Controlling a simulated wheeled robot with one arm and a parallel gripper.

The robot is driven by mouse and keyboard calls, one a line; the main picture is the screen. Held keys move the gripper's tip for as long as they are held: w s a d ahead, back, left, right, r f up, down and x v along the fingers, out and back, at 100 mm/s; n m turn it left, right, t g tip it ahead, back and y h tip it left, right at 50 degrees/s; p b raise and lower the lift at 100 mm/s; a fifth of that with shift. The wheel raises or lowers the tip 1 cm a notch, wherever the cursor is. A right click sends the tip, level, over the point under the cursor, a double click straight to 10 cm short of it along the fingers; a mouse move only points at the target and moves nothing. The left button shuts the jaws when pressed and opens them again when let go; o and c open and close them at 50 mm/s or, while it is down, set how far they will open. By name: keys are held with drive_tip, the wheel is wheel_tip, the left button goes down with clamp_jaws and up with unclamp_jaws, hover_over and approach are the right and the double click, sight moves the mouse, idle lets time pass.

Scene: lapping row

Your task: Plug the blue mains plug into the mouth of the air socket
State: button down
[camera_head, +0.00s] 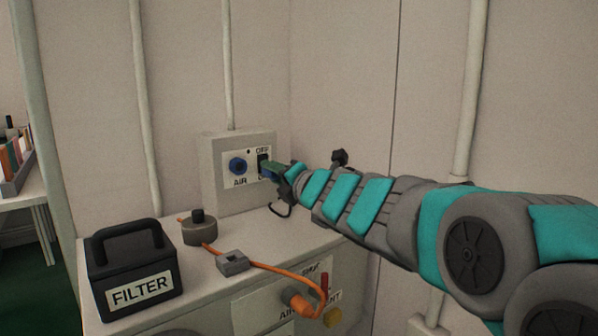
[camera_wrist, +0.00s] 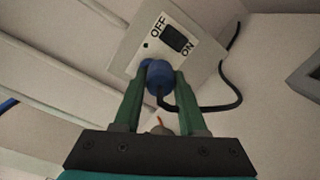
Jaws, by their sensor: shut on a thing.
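The air socket (camera_head: 238,167) is a round blue fitting above the word AIR on a pale wall box. In the wrist view a bit of blue, likely the socket (camera_wrist: 146,64), shows behind the plug, mostly hidden by it. My gripper (camera_wrist: 160,82) has its green fingers shut on the blue mains plug (camera_wrist: 160,75), from which a black cable runs right. In the head view my gripper (camera_head: 277,172) is right of the socket by the switch, with a little of the plug (camera_head: 267,174) showing. The plug looks apart from the socket; the depth between them is unclear.
A black ON/OFF switch (camera_head: 263,163) is on the panel right of the socket; it also shows in the wrist view (camera_wrist: 174,39). On the bench (camera_head: 205,275) stand a black FILTER box (camera_head: 133,272), a grey round weight (camera_head: 198,228) and an orange hose (camera_head: 275,268) through a grey block (camera_head: 232,262).

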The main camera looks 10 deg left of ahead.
drive_tip(key=shift+s+a+f+n+g+y, duration=0.15)
drive_tip(key=shift+s+a+n+g+y, duration=0.2)
drive_tip(key=shift+s, duration=0.35)
drive_tip(key=shift+s+a+f+n+g+y, duration=0.15)
drive_tip(key=shift+s+y, duration=0.3)
drive_tip(key=shift+s, duration=0.25)
drive_tip(key=x, duration=0.5)
drive_tip(key=shift+w+a, duration=0.25)
drive_tip(key=shift+a, duration=0.05)
drive_tip(key=shift+x, duration=1.2)
idle(1.4)
drive_tip(key=shift+c, duration=1.9)
unclamp_jaws()
